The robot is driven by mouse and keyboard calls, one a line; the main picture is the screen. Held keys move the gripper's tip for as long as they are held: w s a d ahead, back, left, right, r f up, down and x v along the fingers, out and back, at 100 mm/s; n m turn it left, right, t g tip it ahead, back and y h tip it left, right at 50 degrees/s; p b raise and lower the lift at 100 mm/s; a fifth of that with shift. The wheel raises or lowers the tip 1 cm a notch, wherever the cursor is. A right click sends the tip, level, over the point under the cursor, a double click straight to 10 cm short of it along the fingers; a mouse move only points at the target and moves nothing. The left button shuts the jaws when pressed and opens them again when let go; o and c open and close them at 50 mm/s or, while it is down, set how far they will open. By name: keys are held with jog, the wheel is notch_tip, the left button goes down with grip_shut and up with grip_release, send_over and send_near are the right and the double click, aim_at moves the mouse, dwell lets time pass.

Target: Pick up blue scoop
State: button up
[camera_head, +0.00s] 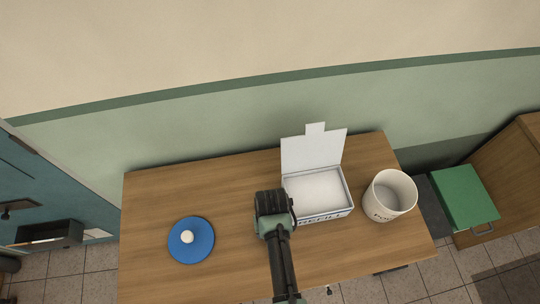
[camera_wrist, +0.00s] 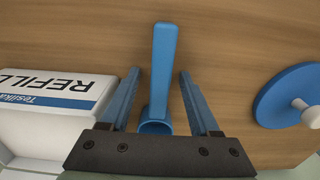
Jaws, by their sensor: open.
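The blue scoop (camera_wrist: 163,70) shows in the wrist view, with its long flat handle pointing up the picture and its round cup (camera_wrist: 156,126) near my gripper's base. My gripper (camera_wrist: 160,80) is open, with one blue finger on each side of the scoop. A gap shows between each finger and the handle, and I see no contact. In the head view my gripper (camera_head: 273,205) is over the middle of the table, and the scoop is hidden beneath or behind it there.
The wooden table (camera_head: 155,275) carries a white open-lidded REFILL box (camera_head: 318,213), close to the right of my gripper. A white pot (camera_head: 391,196) stands at the right end. A blue disc lid with a white knob (camera_head: 191,250) lies left. The table's back left is clear.

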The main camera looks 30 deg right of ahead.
grip_shut()
dwell(0.5)
